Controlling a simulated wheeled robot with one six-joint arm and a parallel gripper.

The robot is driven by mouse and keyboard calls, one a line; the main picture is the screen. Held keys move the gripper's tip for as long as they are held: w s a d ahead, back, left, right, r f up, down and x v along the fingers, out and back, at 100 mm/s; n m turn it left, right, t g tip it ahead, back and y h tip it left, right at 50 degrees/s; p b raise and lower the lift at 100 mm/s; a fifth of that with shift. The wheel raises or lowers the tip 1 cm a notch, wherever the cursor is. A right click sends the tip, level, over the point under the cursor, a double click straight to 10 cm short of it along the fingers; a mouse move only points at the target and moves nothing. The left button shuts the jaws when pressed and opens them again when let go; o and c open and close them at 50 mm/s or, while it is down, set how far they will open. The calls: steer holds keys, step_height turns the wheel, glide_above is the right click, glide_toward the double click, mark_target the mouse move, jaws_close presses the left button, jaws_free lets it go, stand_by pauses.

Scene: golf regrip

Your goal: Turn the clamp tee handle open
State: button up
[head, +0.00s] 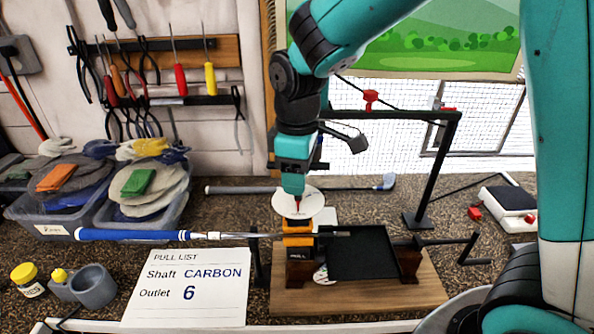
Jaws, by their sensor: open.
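The orange clamp (298,232) stands on a dark block on a wooden board. A golf club with a blue grip (135,235) lies level, its shaft running right into the clamp. A round white disc (316,207) shows just above the clamp. My gripper (297,193) points down in front of the disc, over the clamp. It is open, with nothing seen held in it. A small red piece shows at its tip; I cannot tell whether this is the tee handle. No other part of the tee handle can be made out.
A black tray (360,255) lies on the wooden board (400,295) right of the clamp. A black frame (440,170) stands behind it. Another club (345,188) lies at the back. A pull list card (188,288), a grey cup (94,286) and tubs (150,212) are left.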

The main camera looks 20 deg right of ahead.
steer(key=c, duration=0.9)
steer(key=shift+n, duration=0.4)
steer(key=shift+c, duration=0.2)
steer(key=o, duration=0.9)
steer(key=shift+o, duration=0.2)
step_height(320, 180, up, 18)
steer(key=b, duration=0.3)
steer(key=shift+f, duration=0.25)
